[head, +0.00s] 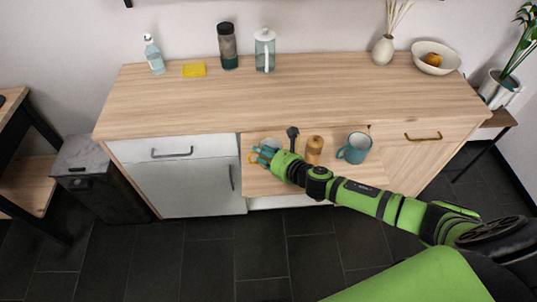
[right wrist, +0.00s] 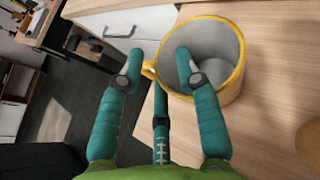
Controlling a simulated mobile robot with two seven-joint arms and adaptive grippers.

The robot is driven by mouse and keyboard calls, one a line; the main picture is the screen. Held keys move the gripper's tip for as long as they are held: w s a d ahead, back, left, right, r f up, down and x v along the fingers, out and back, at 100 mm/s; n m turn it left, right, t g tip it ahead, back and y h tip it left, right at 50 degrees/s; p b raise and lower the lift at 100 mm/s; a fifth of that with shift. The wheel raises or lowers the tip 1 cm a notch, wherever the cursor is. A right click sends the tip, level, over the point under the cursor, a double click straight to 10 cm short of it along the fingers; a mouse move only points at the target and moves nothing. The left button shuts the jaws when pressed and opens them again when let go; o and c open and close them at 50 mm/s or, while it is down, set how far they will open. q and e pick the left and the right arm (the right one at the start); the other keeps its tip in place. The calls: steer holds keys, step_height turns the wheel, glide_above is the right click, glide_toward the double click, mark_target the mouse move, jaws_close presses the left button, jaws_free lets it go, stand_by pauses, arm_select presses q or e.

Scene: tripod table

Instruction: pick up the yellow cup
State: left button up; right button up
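The yellow cup (right wrist: 239,76) stands upright on the wooden surface in the right wrist view, its grey inside and yellow rim showing. Its handle (right wrist: 149,70) points left, between my fingers. My right gripper (right wrist: 158,68) is open around the handle side of the cup. One teal finger is left of the handle and another overlaps the cup's opening. I cannot tell whether they touch it. In the head view my right gripper (head: 264,154) is over the left part of the lower shelf and mostly hides the cup. My left gripper is not in view.
A brown pepper mill (head: 314,150) and a teal mug (head: 356,148) stand to the right on the pulled-out shelf (head: 262,185). The counter (head: 300,100) above holds a bottle (head: 153,54), yellow sponge (head: 194,70), dark tumbler (head: 227,46), glass jug (head: 264,50), vase (head: 383,50) and bowl (head: 450,62).

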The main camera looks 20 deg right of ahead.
jaws_close()
steer(key=shift+r, duration=0.15)
steer(key=w+d+r+b, duration=0.1)
steer(key=w+d+r, duration=0.1)
steer(key=d+r, duration=0.8)
steer(key=shift+w+d+r, duration=0.15)
steer(key=shift+d+r, duration=0.25)
steer(key=shift+d, duration=0.4)
